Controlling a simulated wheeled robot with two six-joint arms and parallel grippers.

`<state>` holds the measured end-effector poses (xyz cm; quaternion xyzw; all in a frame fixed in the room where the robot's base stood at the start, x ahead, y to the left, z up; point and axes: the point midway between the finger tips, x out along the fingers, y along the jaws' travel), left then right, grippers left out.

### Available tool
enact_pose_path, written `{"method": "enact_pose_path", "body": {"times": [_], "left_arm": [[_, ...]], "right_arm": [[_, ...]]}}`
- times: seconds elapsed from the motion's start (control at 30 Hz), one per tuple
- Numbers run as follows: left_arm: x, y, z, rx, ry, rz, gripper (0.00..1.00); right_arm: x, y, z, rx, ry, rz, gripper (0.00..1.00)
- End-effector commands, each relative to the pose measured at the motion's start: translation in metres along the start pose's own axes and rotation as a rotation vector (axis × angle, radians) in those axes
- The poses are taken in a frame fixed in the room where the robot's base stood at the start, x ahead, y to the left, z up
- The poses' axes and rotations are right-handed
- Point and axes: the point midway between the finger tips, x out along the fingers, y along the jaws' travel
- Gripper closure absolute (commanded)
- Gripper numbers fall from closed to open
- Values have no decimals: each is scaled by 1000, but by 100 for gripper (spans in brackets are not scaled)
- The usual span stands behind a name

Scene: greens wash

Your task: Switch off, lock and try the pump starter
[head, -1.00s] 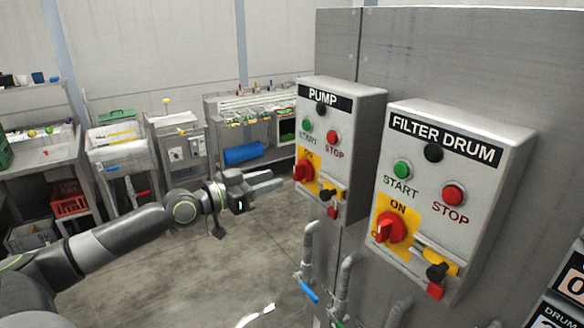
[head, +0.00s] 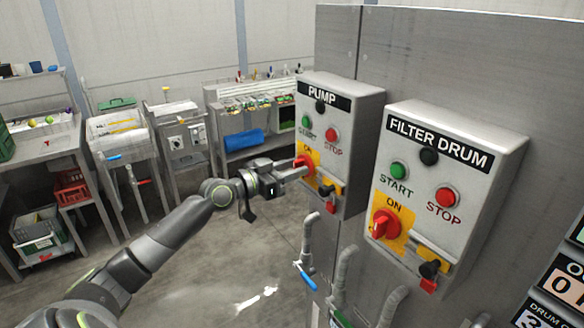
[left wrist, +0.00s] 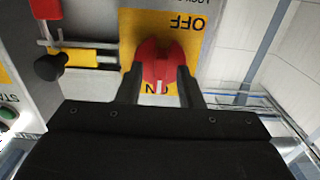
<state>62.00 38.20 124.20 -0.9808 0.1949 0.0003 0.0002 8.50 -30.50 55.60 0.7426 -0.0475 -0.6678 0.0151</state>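The pump starter (head: 349,135) is a grey box on the steel cabinet, with a green START button (head: 305,121), a red STOP button (head: 331,134) and a red rotary switch (head: 306,161) on a yellow plate. In the left wrist view the red switch (left wrist: 160,60) appears upside down, its white mark at ON. My left gripper (head: 297,168) is at this switch. Its fingers (left wrist: 158,78) stand on either side of the knob, apart; firm contact cannot be made out. A yellow slide with a black knob (head: 326,190) and red piece sits below right. My right gripper is out of view.
The similar FILTER DRUM starter (head: 480,200) is close on the right. Pipes and a blue-handled valve (head: 306,280) are below. Benches with a blue roll (head: 243,140) and red crates (head: 72,190) stand behind. The floor at left of the cabinet is open.

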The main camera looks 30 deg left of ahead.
Motion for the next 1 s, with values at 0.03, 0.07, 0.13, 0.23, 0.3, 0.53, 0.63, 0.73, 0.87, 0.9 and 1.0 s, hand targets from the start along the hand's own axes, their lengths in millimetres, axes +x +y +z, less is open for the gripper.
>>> {"method": "enact_pose_path", "body": {"times": [0.03,0.07,0.13,0.23,0.3,0.53,0.63,0.73,0.87,0.9,1.0], "left_arm": [[0,0,0,0,0,0,67],[0,0,0,0,0,0,67],[0,0,0,0,0,0,69],[0,0,0,0,0,0,82],[0,0,0,0,0,0,91],[0,0,0,-1,0,0,100],[0,0,0,-8,0,0,100],[0,0,0,-30,0,0,100],[0,0,0,-83,0,0,100],[0,-1,0,-106,0,0,100],[0,-1,0,-176,0,0,100]], "right_arm": [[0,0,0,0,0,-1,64],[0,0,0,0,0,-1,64],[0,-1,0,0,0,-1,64],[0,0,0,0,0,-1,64],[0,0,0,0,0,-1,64],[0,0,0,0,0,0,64],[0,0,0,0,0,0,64],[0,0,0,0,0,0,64],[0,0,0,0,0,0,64],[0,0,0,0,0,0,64],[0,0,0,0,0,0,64]]}}
